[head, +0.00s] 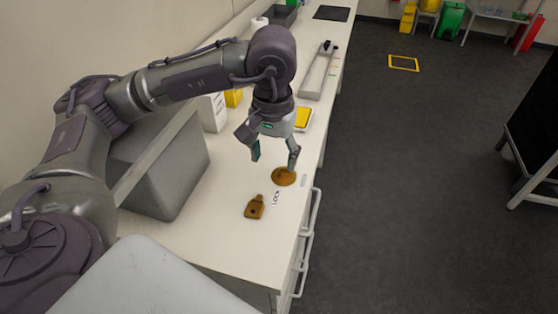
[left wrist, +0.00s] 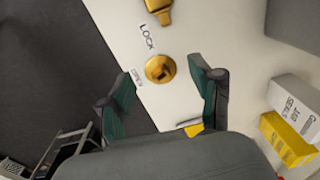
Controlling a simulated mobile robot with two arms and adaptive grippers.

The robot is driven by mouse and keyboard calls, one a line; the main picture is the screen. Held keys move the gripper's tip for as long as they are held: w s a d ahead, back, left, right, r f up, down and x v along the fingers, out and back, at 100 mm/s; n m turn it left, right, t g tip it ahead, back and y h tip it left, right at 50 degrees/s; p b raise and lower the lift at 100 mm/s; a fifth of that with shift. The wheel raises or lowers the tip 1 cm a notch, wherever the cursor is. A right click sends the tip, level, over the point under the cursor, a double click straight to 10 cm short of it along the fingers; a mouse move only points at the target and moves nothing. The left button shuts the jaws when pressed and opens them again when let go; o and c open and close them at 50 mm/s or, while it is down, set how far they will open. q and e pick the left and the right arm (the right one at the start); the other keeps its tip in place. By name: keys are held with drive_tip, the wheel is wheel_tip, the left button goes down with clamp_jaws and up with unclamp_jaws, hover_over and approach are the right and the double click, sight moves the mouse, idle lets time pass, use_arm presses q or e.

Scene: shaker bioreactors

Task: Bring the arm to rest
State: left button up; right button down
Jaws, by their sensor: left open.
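My left gripper (head: 275,158) is open and empty above the white bench. In the left wrist view its two green-padded fingers (left wrist: 163,92) are spread apart. A round brass-coloured disc (head: 284,177) lies on the bench just below the fingertips. In the left wrist view the disc (left wrist: 160,69) shows between the fingers, apart from them. A brass padlock-like piece (head: 254,207) lies nearer, beside a "LOCK" label (head: 276,198). It is partly cut off at the top of the left wrist view (left wrist: 160,10). My right gripper does not show.
A grey box-shaped unit (head: 172,165) stands on the bench beside my left arm. White and yellow boxes (left wrist: 288,139), a yellow-topped device (head: 303,118) and a long grey tray (head: 319,72) stand farther along. The dark floor (head: 420,180) to the right is largely clear.

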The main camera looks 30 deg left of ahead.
use_arm(q)
drive_tip(key=shift+s+a+r, duration=0.15)
drive_tip(key=shift+s+r, duration=0.1)
drive_tip(key=shift+r, duration=0.3)
drive_tip(key=shift+s+a+r, duration=0.15)
drive_tip(key=shift+s+r, duration=0.1)
drive_tip(key=shift+r, duration=0.3)
